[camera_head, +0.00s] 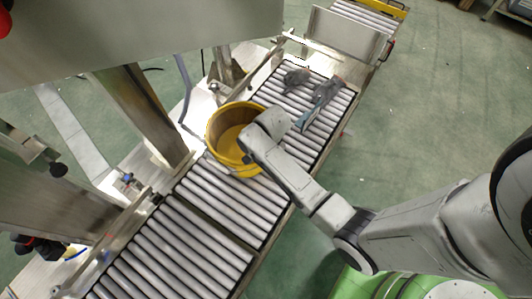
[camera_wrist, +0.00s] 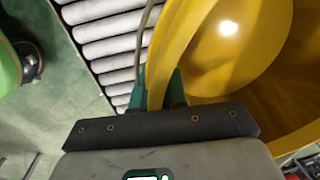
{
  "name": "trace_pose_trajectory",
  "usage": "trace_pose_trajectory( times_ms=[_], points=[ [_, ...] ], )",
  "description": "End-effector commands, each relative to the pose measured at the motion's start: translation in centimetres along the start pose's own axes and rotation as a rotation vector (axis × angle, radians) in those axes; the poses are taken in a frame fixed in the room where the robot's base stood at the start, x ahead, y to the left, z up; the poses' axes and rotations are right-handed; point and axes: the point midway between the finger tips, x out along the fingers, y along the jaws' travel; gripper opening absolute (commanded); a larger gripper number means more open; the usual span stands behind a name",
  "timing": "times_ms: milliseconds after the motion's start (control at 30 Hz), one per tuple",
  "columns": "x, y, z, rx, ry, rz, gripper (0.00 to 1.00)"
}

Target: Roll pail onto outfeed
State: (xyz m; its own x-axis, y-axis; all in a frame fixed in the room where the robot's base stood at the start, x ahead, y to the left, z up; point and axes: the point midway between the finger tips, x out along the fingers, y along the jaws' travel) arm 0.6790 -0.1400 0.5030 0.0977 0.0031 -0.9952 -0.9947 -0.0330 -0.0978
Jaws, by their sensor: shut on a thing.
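The yellow pail (camera_head: 224,128) stands upright on the roller conveyor (camera_head: 222,208), near its left side rail, and looks empty. My gripper (camera_wrist: 158,92) is shut on the pail's rim, with one teal finger on each side of the wall. In the head view my wrist hides the fingertips. The pail's inside (camera_wrist: 215,60) fills the right of the wrist view, and a thin wire, perhaps its handle, runs up beside the rim. I cannot tell which roller section is the outfeed.
Two grey objects, one with a teal part (camera_head: 318,100), lie on the rollers beyond the pail. An upright metal plate (camera_head: 345,38) stands at the conveyor's far end, with more rollers (camera_head: 368,12) behind it. Machine frames and a post line the left side. The rollers nearer than the pail are clear.

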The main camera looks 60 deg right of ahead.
Motion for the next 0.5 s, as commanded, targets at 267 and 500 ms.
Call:
trace_pose_trajectory(
  times_ms=[267, 500],
  points=[
    [0.01, 0.05, 0.0, 0.001, 0.0, 0.001, 0.0],
    [0.01, 0.06, 0.0, 0.001, 0.0, 0.001, 0.18]
  ],
)
